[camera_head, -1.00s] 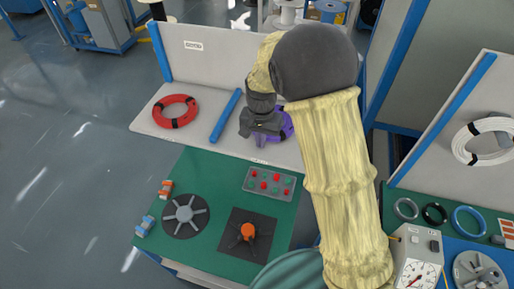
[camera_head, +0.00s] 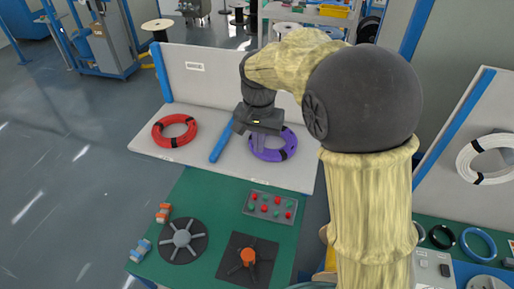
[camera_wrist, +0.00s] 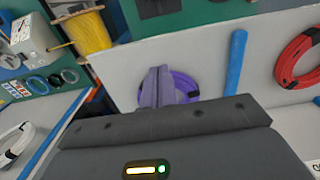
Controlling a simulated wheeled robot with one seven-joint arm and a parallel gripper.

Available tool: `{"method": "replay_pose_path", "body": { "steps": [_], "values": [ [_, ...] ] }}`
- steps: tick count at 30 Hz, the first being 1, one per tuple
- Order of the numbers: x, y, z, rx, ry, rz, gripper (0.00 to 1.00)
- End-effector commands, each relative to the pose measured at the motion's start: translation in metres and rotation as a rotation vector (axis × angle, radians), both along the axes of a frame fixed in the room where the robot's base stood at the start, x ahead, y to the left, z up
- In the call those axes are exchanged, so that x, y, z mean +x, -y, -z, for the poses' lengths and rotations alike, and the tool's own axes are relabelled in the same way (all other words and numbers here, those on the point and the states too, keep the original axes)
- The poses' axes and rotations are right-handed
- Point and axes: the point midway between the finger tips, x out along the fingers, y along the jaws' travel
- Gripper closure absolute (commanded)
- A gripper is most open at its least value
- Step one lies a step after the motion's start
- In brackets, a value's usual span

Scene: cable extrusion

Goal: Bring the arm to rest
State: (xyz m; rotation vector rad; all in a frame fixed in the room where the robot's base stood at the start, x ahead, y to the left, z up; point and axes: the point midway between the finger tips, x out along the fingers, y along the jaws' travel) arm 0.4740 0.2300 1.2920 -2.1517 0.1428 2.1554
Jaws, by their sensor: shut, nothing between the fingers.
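My gripper (camera_head: 256,146) hangs in front of the white shelf, over the left part of the purple cable coil (camera_head: 283,146) in the head view. In the wrist view my gripper's fingers (camera_wrist: 158,84) are together with nothing between them, and the purple coil (camera_wrist: 187,84) shows behind them. The gap between the fingers and the coil is hard to judge. My arm, in a pale yellow sleeve with a dark round elbow, fills the right of the head view and hides part of the shelf and bench.
The green bench holds a button panel (camera_head: 270,206), a grey spoked disc (camera_head: 182,238) and an orange-knobbed plate (camera_head: 248,258). A white coil (camera_head: 486,157) is at the right.

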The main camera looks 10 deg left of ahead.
Motion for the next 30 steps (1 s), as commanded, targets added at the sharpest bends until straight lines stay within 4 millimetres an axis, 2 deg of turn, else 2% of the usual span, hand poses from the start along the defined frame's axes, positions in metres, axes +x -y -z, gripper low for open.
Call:
{"method": "replay_pose_path", "body": {
  "steps": [9,11,14,17,19,23,27,30],
  "values": [
    [-0.003,-0.005,0.0,0.0,0.0,-0.012,1.0],
    [-0.002,-0.002,0.001,0.001,0.001,-0.01,1.0],
    [-0.002,0.013,0.007,0.006,0.008,-0.008,1.0],
    [-0.005,0.043,0.019,0.016,0.025,-0.009,1.0],
    [-0.011,0.07,0.03,0.023,0.044,-0.016,1.0],
    [-0.029,0.121,0.052,0.031,0.091,-0.037,1.0],
    [-0.059,0.169,0.076,0.025,0.144,-0.065,1.0],
    [-0.085,0.198,0.093,0.014,0.179,-0.087,1.0]
  ]
}}
